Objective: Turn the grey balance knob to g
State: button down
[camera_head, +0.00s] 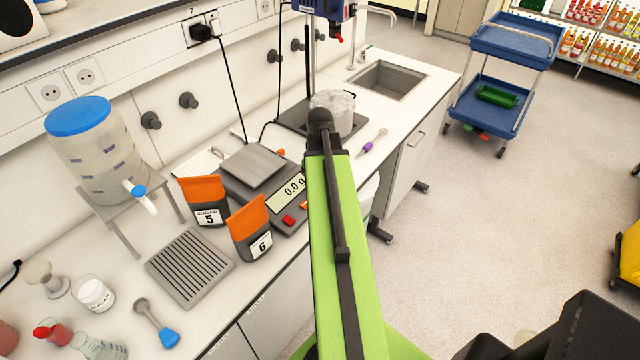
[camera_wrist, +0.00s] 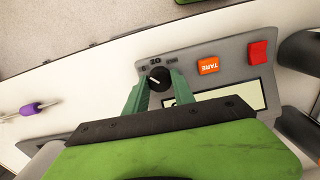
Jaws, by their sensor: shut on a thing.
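The balance (camera_head: 257,198) stands on the bench in the head view, with a bare weighing pan and a display reading 0.0 g. Its knob is hidden there behind my green arm. In the wrist view the balance's front panel (camera_wrist: 223,86) appears upside down. The small round knob (camera_wrist: 157,77) looks dark, with a pale pointer mark. Labels sit in an arc beyond it; the middle one reads oz, the others are too small to read surely. My gripper (camera_wrist: 158,85) has its two green fingers on either side of the knob, shut on it.
An orange TARE button (camera_wrist: 208,66) and a red button (camera_wrist: 258,52) lie right of the knob in the wrist view. Two orange-topped sugar pouches (camera_head: 203,200) (camera_head: 250,228) stand close to the balance. A purple-banded tool (camera_head: 370,143) lies beyond my arm.

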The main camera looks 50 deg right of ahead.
jog(key=shift+n, duration=0.3)
dwell(0.4)
jog(key=c, duration=1.3)
grip_release()
jog(key=shift+c, duration=0.2)
jog(key=shift+r, duration=0.1)
notch_tip(320, 180, up, 17)
jog(key=p, duration=1.7)
jog(key=shift+s, duration=0.1)
